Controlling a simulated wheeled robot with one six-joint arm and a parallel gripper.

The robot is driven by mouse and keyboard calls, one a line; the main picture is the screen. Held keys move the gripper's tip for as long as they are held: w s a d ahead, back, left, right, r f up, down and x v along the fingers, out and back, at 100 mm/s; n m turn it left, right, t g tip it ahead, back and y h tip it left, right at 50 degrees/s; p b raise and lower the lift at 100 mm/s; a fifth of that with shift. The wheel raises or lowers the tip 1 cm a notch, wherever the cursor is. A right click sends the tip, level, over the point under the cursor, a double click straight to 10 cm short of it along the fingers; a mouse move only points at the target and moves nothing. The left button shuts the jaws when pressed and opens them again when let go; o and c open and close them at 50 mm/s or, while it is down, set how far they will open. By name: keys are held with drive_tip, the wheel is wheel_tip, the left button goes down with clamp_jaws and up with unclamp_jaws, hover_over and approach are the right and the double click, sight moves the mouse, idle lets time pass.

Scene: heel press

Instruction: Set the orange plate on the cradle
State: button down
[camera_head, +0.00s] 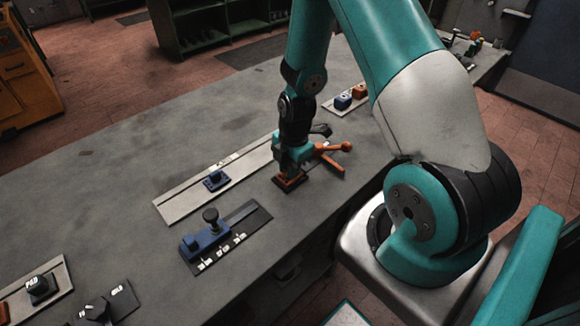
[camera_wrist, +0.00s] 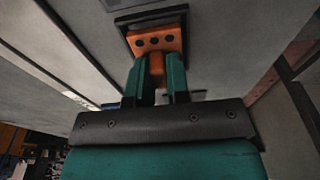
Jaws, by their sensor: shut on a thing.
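The orange plate (camera_wrist: 172,39) has a row of dark holes and a stem that sits between the two teal fingers of my gripper (camera_wrist: 158,76) in the wrist view. In the head view my gripper (camera_head: 291,168) points down at the bench, with the orange plate (camera_head: 287,184) low under it. My gripper is shut on the plate's stem. A dark, square-edged border shows around the plate in both views. I cannot tell whether this is the cradle or part of the plate, or whether the plate is touching what lies below.
An orange lever (camera_head: 332,152) stands just right of my gripper. A blue slide unit (camera_head: 205,239) with a black knob is nearer. The bench's far left is clear.

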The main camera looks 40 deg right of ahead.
drive_tip(key=shift+f, duration=0.4)
drive_tip(key=c, duration=1)
unclamp_jaws()
wheel_tip(320, 180, up, 17)
drive_tip(key=d, duration=0.2)
drive_tip(key=shift+r+b, duration=0.2)
drive_tip(key=shift+b, duration=0.1)
